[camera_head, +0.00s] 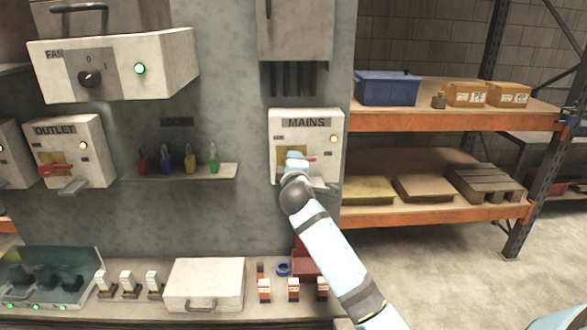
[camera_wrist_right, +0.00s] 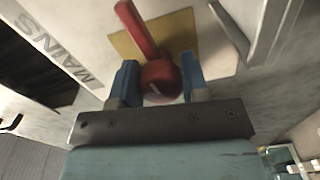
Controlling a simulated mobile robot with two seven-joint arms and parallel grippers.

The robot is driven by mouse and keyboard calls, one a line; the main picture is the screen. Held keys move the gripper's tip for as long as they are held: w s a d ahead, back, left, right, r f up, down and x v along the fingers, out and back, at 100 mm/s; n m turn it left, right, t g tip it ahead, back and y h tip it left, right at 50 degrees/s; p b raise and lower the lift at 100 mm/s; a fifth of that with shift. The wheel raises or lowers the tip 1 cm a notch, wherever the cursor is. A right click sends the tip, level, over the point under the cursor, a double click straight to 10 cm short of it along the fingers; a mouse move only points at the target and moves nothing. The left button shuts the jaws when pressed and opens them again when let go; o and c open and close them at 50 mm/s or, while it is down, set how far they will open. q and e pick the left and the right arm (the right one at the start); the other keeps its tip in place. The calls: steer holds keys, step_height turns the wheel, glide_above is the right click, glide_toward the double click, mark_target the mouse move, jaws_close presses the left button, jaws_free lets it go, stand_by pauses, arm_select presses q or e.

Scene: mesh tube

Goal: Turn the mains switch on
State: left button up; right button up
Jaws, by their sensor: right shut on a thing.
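The mains switch box (camera_head: 280,128) is pale, labelled MAINS, and fixed to the grey wall panel. A lit yellowish lamp (camera_head: 334,139) shows on its right side. Its red handle (camera_wrist_right: 137,28) lies over a yellow plate (camera_wrist_right: 184,36) and ends in a round red knob. My right gripper (camera_wrist_right: 159,78) is shut on the red handle, with its blue fingers on either side of the knob. My left gripper is not in view.
A fan box (camera_head: 115,65) juts out at upper left, with an outlet box (camera_head: 70,150) below it. A ledge (camera_head: 180,172) holds several coloured padlocks. A white case (camera_head: 204,283) stands on the bench below. Shelves with an orange beam (camera_head: 450,121) stand at right.

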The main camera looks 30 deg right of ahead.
steer(key=shift+m, duration=0.5)
steer(key=o, duration=0.9)
steer(key=b+v, duration=0.2)
steer(key=v, duration=1.1)
steer(key=shift+s+a+b, duration=0.15)
steer(key=shift+s+b, duration=0.15)
steer(key=shift+s, duration=0.1)
